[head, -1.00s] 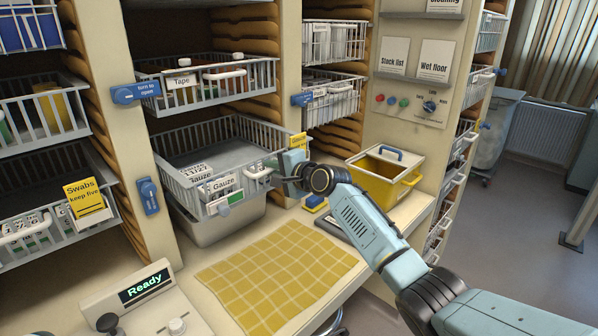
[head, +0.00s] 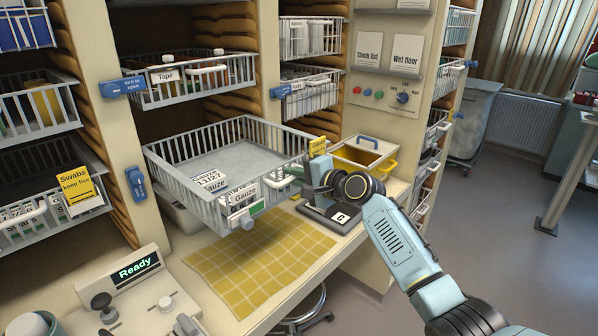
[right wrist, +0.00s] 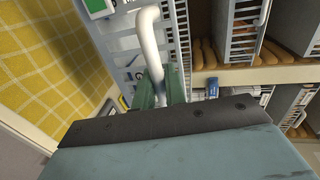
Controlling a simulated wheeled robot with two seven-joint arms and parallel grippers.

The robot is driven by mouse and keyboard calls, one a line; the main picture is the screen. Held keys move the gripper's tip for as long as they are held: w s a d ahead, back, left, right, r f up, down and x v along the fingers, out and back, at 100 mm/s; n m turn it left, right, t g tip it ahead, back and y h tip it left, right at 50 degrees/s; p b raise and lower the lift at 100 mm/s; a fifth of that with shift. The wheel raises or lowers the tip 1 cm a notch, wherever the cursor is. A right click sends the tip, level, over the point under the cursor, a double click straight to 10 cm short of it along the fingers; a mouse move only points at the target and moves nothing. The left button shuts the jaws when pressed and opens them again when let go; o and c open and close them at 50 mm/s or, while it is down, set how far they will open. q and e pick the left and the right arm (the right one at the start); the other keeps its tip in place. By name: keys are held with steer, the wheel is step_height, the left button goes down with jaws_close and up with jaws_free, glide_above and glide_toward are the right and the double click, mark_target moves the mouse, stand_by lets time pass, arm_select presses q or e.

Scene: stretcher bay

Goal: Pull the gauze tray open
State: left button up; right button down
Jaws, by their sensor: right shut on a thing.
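The gauze tray (head: 172,178) is a grey wire basket, drawn well out of its bay and hanging over the counter. Its floor looks mostly bare, with Gauze labels (head: 243,197) at the front. My right gripper (head: 298,174) is at the tray's front right, shut on its white handle. In the right wrist view the white handle (right wrist: 150,42) runs between the green fingers of the gripper (right wrist: 160,88), which hide its lower end. My left gripper is not in view.
A yellow box with a blue handle (head: 372,158) and a black stand with a C card (head: 330,216) are close to my right gripper. A yellow checked mat (head: 255,265) lies on the counter below the tray. A Ready console (head: 140,275) is at lower left.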

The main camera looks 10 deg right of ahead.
steer(key=shift+s+d, duration=0.25)
steer(key=shift+s, duration=0.2)
steer(key=c, duration=1.5)
jaws_free()
steer(key=shift+c, duration=0.2)
steer(key=shift+d, duration=0.1)
steer(key=v, duration=1.3)
steer(key=shift+b, duration=0.4)
steer(key=shift+s, duration=0.15)
